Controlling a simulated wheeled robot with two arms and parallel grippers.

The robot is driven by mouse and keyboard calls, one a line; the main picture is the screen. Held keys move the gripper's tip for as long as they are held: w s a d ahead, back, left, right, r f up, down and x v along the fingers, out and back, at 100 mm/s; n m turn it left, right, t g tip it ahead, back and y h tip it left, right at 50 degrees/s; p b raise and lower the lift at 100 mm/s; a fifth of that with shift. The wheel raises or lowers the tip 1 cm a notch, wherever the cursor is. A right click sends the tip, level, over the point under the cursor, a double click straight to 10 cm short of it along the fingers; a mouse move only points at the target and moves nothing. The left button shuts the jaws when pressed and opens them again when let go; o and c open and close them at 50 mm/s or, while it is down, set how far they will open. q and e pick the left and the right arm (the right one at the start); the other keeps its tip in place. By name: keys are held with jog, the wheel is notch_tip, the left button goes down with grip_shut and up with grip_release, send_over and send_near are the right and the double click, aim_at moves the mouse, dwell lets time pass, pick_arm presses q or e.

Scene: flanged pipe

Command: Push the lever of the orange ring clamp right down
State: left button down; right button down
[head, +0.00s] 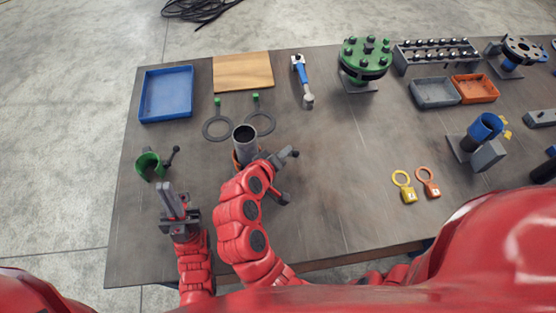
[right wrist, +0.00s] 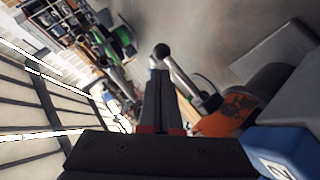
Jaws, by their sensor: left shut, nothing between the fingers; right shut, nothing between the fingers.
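The orange ring clamp (head: 236,159) sits around the grey upright pipe (head: 245,140), mostly hidden by my right arm in the head view. In the right wrist view its orange body (right wrist: 228,113) is at lower right. Its lever (right wrist: 184,74) sticks out from there and ends in a dark ball knob (right wrist: 162,50). My right gripper (right wrist: 160,75) is shut and empty, its fingertips close beside the lever just short of the knob. I cannot tell whether they touch. My left gripper (head: 165,187) is shut and empty over the table's left front, away from the clamp.
A green ring clamp (head: 149,164) stands at left. Two dark ring gaskets (head: 217,128) lie behind the pipe, with a blue tray (head: 166,93) beyond. A dark rounded part (head: 283,198) shows beside my right arm. Yellow and orange tags (head: 405,190) lie right of a clear stretch.

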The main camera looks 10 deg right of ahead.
jog(key=shift+w+d+f, duration=0.2)
jog(key=shift+w, duration=0.1)
jog(key=shift+w+d, duration=0.1)
jog(key=shift+s+d+f+b, duration=0.2)
jog(key=shift+s+f+b, duration=0.15)
jog(key=shift+f, duration=0.15)
jog(key=shift+r, duration=0.1)
